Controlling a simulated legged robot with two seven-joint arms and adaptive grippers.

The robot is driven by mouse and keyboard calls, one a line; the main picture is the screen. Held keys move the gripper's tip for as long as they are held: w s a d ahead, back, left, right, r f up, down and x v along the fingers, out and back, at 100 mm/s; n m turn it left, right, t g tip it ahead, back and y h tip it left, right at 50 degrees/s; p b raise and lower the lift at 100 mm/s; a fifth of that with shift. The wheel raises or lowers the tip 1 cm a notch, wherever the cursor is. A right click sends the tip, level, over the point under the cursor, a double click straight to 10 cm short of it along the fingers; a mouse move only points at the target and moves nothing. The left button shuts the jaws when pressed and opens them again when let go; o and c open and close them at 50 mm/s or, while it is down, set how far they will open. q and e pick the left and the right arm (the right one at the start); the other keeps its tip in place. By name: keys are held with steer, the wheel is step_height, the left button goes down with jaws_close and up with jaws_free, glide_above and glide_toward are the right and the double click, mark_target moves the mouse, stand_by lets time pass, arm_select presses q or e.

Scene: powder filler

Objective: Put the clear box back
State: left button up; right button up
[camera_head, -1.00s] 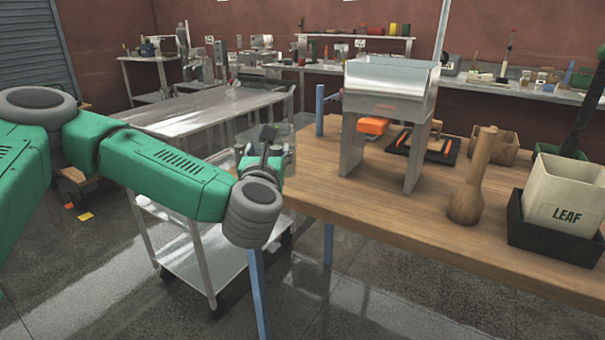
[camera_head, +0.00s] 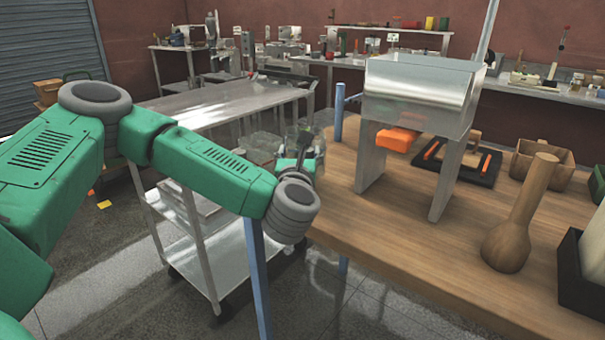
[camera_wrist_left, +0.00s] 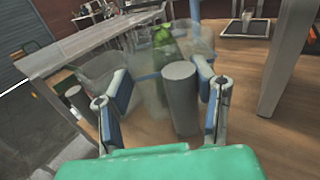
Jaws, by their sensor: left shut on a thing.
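My left gripper (camera_head: 306,143) is at the far left corner of the wooden table (camera_head: 400,240), left of the metal powder filler (camera_head: 420,90). It is shut on a clear box (camera_wrist_left: 150,88), whose see-through walls show between the fingers in the left wrist view. The fingers (camera_wrist_left: 163,85) stand wide apart on its two sides. A grey cylinder (camera_wrist_left: 181,100) and a green bottle-like shape (camera_wrist_left: 163,42) show within or through the clear walls; I cannot tell which. In the head view the box is faint and partly hidden by the gripper. My right gripper is out of view.
An orange part (camera_head: 397,139) is under the filler. A wooden pestle-like tool (camera_head: 515,225) and a black tray (camera_head: 457,162) are on the table.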

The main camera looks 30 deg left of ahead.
arm_select(q)
steer(key=shift+w+f, duration=0.1)
steer(key=shift+f, duration=0.7)
steer(key=shift+d+f, duration=0.25)
steer(key=shift+f, duration=0.85)
steer(key=shift+d+f, duration=0.1)
steer(key=shift+d, duration=0.05)
steer(key=shift+f, duration=0.1)
steer(key=o, duration=1.3)
steer(key=shift+a+b, duration=0.2)
steer(key=shift+b, duration=0.1)
steer(key=shift+o, duration=0.8)
steer(key=shift+a+f, duration=0.1)
steer(key=shift+a, duration=0.1)
